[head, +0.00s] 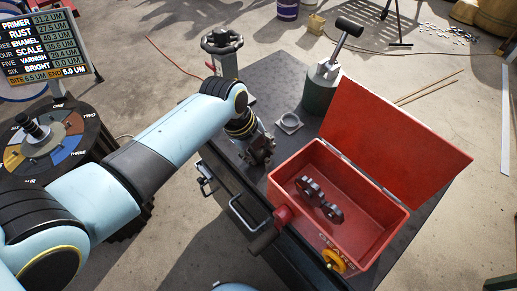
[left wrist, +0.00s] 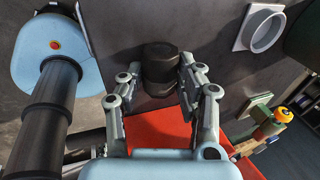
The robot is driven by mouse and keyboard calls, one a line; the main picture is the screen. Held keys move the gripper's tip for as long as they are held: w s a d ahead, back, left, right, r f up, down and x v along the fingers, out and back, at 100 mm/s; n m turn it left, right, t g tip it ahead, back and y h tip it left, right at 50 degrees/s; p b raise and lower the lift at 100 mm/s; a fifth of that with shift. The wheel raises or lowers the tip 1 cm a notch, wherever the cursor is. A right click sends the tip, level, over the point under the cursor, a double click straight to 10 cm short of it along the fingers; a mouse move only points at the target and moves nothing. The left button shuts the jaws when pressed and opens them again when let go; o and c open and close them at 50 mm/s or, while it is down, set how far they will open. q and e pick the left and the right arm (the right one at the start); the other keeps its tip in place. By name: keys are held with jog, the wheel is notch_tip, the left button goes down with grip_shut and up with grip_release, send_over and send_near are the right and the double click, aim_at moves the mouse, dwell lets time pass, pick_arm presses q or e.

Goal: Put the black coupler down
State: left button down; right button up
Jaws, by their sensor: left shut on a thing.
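In the left wrist view, a black coupler (left wrist: 160,62), a short dark cylinder, sits between the two fingers of my left gripper (left wrist: 163,85). The fingers are shut on its sides. In the head view my left gripper (head: 259,151) is over the dark bench top (head: 262,88), left of the open red box; the coupler is mostly hidden by the gripper there. I cannot tell whether the coupler touches the bench. My right gripper is not in view.
The red box (head: 398,208) with raised lid (head: 395,130) holds dark ringed parts (head: 320,200). A grey square ring (head: 289,123) and a green canister (head: 320,90) stand behind the gripper. A turntable (head: 72,140) is left. Some bench top around the ring is bare.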

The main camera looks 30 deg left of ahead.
pick_arm(q)
jog(key=c, duration=0.9)
grip_release()
jog(key=shift+f, duration=0.1)
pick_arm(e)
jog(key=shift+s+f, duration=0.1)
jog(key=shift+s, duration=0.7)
pick_arm(q)
jog(key=shift+r, duration=0.25)
jog(key=p+v, duration=0.1)
jog(key=v, duration=1)
jog(key=shift+s+r, duration=0.25)
jog(key=shift+r, duration=0.1)
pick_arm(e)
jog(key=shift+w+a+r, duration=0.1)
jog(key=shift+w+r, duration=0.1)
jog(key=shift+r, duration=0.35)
